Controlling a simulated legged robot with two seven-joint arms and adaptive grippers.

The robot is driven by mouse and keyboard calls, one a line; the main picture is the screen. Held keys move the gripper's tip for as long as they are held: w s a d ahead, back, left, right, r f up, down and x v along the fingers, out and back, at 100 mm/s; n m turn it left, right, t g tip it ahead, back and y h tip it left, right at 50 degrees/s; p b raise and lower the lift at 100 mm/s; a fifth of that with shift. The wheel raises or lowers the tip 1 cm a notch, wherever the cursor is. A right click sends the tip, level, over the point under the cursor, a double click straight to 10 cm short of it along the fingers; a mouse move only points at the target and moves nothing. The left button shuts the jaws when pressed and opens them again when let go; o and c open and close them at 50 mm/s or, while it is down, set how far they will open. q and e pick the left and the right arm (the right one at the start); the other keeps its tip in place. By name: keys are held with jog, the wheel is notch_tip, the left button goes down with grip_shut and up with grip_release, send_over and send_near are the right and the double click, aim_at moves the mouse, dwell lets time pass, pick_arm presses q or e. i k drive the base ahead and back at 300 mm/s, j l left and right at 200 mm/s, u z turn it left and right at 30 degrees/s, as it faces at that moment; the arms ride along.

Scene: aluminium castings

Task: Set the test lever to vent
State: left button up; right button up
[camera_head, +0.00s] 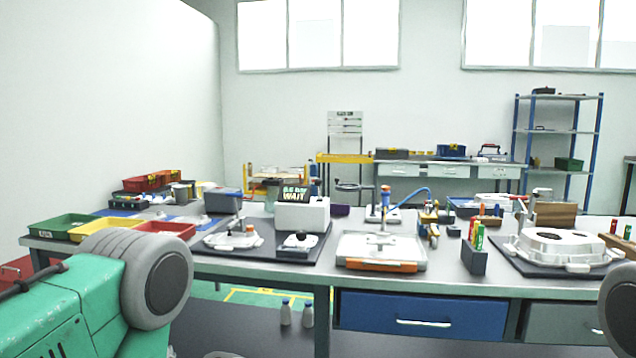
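The test unit (302,214) is a white box on the left half of the long workbench, with a dark display (294,194) on top. The display shows green text, of which "WAIT" is readable. In front of it, on a dark mat (275,257), sit a white casting with an orange part (235,238) and a small white fixture with a dark top (297,242). I cannot make out which part is the test lever or how it is set. Neither of my grippers is in view; only parts of my own body show at the lower left and right edge.
Green (62,227), yellow (107,228) and red (165,229) trays stand at the bench's left end. A white-and-orange tray (381,252) lies mid-bench. A large white casting (560,246) sits at right. Two small bottles (296,314) stand below the bench, left of a blue drawer (424,315).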

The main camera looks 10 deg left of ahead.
aim_at(317, 182)
jog(key=i+j+z, duration=0.2)
jog(key=i, duration=0.25)
jog(key=i+z, duration=0.15)
jog(key=i, duration=0.35)
